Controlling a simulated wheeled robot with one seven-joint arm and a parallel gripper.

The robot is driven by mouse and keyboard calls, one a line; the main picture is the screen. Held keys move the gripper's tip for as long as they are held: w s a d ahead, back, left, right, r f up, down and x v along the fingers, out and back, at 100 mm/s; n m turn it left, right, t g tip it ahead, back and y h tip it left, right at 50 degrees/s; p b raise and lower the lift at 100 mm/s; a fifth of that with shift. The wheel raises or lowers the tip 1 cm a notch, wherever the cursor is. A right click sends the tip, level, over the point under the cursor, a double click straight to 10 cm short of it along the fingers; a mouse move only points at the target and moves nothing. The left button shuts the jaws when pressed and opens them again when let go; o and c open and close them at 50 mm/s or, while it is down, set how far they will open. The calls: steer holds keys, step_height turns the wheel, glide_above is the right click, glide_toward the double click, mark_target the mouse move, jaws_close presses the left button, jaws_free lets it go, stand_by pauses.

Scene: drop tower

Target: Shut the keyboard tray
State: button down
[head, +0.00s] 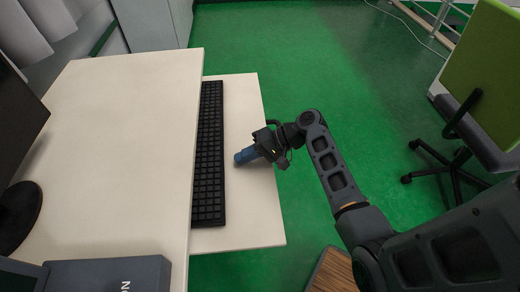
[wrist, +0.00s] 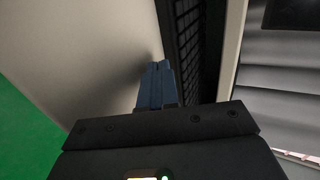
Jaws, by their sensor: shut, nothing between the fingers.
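The keyboard tray (head: 251,215) is pulled out to the right from under the desk top (head: 140,120). A black keyboard (head: 210,150) lies on it along the desk's edge. My gripper (head: 240,158) is over the tray, just right of the keyboard, with its blue fingers pointing toward it. In the wrist view the tray (wrist: 100,50) fills the left, and the shut, empty blue fingers (wrist: 156,75) point along it beside the keyboard (wrist: 187,45). I cannot tell whether the fingertips touch the tray.
A monitor (head: 18,120) and a dark box (head: 108,273) stand on the desk. A green office chair (head: 487,75) is at the right. A wooden-topped piece (head: 332,272) is near the bottom. The green floor (head: 300,60) beyond the tray is open.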

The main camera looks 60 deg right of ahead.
mark_target(197, 163)
steer(key=shift+w+a, duration=0.85)
steer(key=shift+w, duration=0.2)
steer(key=w+a, duration=0.1)
steer(key=w, duration=0.1)
steer(key=w+a, duration=0.4)
steer(key=w, duration=0.1)
steer(key=shift+w+a, duration=0.1)
steer(key=shift+a, duration=0.15)
